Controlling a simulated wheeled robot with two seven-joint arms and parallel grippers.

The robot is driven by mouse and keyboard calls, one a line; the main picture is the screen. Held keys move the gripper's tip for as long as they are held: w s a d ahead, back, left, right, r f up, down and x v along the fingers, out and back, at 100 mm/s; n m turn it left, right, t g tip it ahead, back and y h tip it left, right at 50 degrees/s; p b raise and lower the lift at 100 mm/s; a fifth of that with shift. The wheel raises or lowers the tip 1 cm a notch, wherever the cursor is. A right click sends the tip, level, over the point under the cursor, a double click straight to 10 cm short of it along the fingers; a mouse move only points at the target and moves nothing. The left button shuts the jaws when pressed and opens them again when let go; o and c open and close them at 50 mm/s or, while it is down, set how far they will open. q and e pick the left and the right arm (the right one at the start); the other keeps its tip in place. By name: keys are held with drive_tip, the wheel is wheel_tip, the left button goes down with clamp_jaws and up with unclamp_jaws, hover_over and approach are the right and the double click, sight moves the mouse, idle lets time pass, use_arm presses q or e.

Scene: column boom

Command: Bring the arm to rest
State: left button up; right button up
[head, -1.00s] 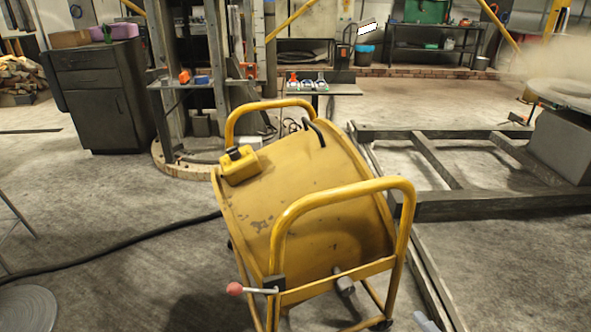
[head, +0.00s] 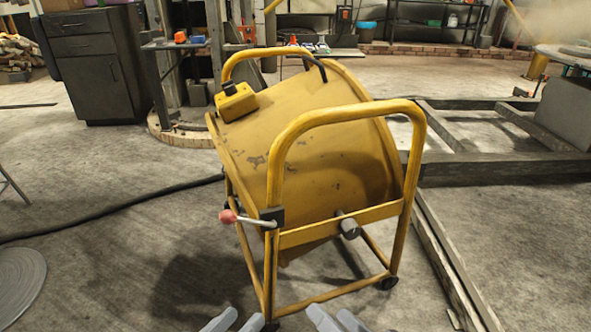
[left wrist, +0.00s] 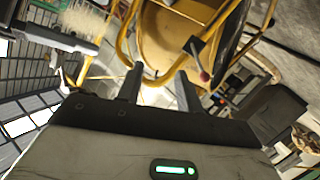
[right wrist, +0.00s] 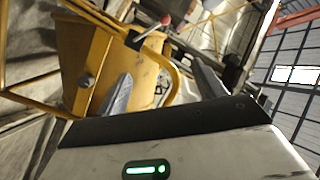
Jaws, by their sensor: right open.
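My left gripper (head: 235,321) and my right gripper (head: 337,320) show only as grey fingertips at the bottom edge of the head view, low in front of the yellow wheeled drum frame (head: 345,117). In the left wrist view my left gripper (left wrist: 160,88) has its fingers apart with nothing between them. In the right wrist view my right gripper (right wrist: 162,87) has its fingers wide apart and looks empty. The frame's crank lever has a red knob (head: 228,216), also seen in the left wrist view (left wrist: 204,75) and the right wrist view (right wrist: 166,20). Neither gripper visibly holds it.
A black cable (head: 120,209) runs left over the floor from the frame. A dark cabinet (head: 95,75) stands at the back left. Dark beams (head: 500,170) lie at the right. A grey disc (head: 18,280) lies at the lower left. Floor between is open.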

use_arm(q)
drive_tip(key=s+a+r+g+y+p, duration=0.2)
drive_tip(key=r+p, duration=0.6)
drive_tip(key=p, duration=1.7)
drive_tip(key=a+y, duration=0.2)
drive_tip(key=a, duration=0.1)
drive_tip(key=shift+s+a+r+m+g, duration=0.2)
drive_tip(key=shift+s+a+m+g, duration=0.05)
drive_tip(key=shift+m+g, duration=0.15)
use_arm(e)
drive_tip(key=s+d+r+n+g+h, duration=0.3)
drive_tip(key=d+r+h, duration=0.3)
drive_tip(key=r, duration=0.3)
drive_tip(key=shift+s+d+n+h, duration=0.25)
drive_tip(key=shift+d+n+h, duration=0.05)
drive_tip(key=shift+d+n, duration=0.55)
